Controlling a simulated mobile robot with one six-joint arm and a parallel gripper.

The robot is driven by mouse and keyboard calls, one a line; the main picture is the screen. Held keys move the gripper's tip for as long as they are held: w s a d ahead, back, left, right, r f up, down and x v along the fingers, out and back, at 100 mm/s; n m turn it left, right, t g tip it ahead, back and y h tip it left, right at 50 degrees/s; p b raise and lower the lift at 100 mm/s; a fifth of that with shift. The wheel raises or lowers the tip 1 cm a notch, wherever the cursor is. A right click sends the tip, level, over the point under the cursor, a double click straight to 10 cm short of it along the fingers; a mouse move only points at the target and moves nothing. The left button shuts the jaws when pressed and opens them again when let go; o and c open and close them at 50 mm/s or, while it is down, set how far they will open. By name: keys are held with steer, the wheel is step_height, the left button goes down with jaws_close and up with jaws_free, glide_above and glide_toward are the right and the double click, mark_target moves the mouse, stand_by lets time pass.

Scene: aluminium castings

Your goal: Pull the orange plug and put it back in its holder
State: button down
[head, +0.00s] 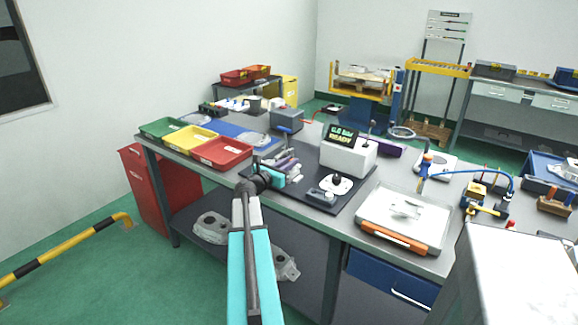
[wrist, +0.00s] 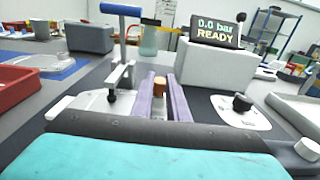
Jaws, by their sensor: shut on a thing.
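The orange plug (wrist: 158,87) shows as a small orange-brown cylinder between the tips of my gripper's two purple fingers in the wrist view. My gripper (wrist: 164,92) is shut on it, and the fingers hide its lower part. In the head view my gripper (head: 285,164) is over the dark mat on the bench, left of the leak tester (head: 348,155); the plug cannot be made out there. The tester's screen reads 0.0 bar READY. I cannot tell from these views whether the plug is seated in anything, and I cannot pick out its holder.
A blue-handled clamp (wrist: 121,45) stands close left of my fingers. A black-knobbed control plate (wrist: 240,110) lies to their right. Green, yellow and red trays (head: 221,153) are left on the bench.

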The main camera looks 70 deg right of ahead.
step_height(320, 180, up, 2)
steer(key=shift+r, duration=0.25)
steer(key=s+a, duration=0.1)
steer(key=a, duration=0.2)
steer(key=s+a+b, duration=0.1)
steer(key=s+a, duration=0.1)
steer(key=a, duration=0.1)
steer(key=s+a+r, duration=0.1)
steer(key=a, duration=0.2)
steer(key=shift+s+a+r, duration=0.1)
steer(key=shift+s+a, duration=0.25)
steer(key=shift+a, duration=0.05)
steer(key=shift+r+p, duration=0.2)
steer(key=shift+p, duration=0.8)
steer(key=p, duration=0.4)
steer(key=a+p, duration=0.1)
steer(key=p, duration=0.3)
steer(key=shift+s+a+r, duration=0.1)
steer(key=shift+s+a, duration=0.2)
steer(key=shift+s, duration=0.1)
steer(key=shift+a+p, duration=0.1)
steer(key=shift+p, duration=0.4)
steer(key=a+p, duration=0.1)
steer(key=p, duration=0.3)
steer(key=s+a+p, duration=0.1)
steer(key=p, duration=0.3)
steer(key=shift+s+a, duration=0.15)
steer(key=shift+a, duration=0.1)
steer(key=shift+a+p, duration=0.15)
steer(key=shift+p, duration=0.4)
